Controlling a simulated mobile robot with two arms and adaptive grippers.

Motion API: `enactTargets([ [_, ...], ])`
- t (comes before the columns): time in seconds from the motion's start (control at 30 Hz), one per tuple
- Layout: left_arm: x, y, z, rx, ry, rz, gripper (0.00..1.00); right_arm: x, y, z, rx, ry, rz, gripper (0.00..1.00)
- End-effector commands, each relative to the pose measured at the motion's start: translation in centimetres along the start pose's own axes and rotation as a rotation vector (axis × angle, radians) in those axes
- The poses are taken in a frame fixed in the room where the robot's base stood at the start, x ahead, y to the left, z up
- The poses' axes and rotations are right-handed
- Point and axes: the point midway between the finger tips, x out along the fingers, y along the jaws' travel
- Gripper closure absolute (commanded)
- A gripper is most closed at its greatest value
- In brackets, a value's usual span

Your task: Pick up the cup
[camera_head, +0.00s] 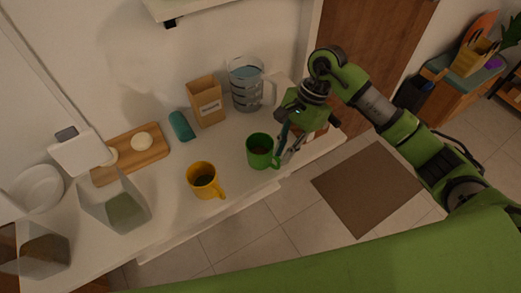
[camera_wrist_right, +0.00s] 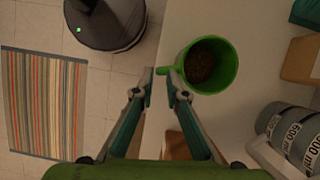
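A green cup (camera_head: 262,152) with dark contents stands upright on the white counter, near its front edge. It also shows in the right wrist view (camera_wrist_right: 218,58), with its handle pointing left toward the fingertips. A yellow cup (camera_head: 204,181), also with dark contents, stands to the left of the green one. My right gripper (camera_head: 284,155) is just right of the green cup. In the right wrist view its two fingers (camera_wrist_right: 160,82) are apart, with the handle at or just beyond the gap. I cannot tell whether they touch it. My left gripper is not in view.
A measuring jug (camera_head: 246,86), a paper bag (camera_head: 207,102) and a teal object (camera_head: 181,126) stand behind the cups. A wooden board (camera_head: 118,159) and clear dispensers, one of them (camera_head: 118,205), are at left. The counter between the cups is clear.

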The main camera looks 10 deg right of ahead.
Motion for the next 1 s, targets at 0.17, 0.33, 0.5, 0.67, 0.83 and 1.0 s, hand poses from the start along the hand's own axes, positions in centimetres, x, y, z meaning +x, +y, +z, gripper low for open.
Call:
enactTargets([
  [0.17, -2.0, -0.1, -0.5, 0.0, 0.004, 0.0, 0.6, 1.9, 0.3, 0.1, 0.002, -0.006, 0.006, 0.87],
  [0.33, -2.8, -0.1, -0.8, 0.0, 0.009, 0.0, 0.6, 4.3, 0.2, -0.2, 0.001, -0.003, 0.004, 0.87],
  [0.5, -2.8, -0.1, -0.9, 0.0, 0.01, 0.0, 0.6, 5.1, 0.2, -0.3, -0.001, -0.001, 0.001, 0.87],
  [0.67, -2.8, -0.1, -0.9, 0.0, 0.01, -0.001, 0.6, 5.1, 0.2, -0.4, 0.0, -0.001, 0.001, 0.92],
  [0.83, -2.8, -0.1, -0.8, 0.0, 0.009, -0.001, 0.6, 5.1, 0.2, -0.4, 0.0, 0.0, 0.001, 1.0],
  [1.0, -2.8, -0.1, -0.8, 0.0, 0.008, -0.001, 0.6, 5.0, 0.1, -0.3, -0.001, -0.001, -0.001, 1.0],
])
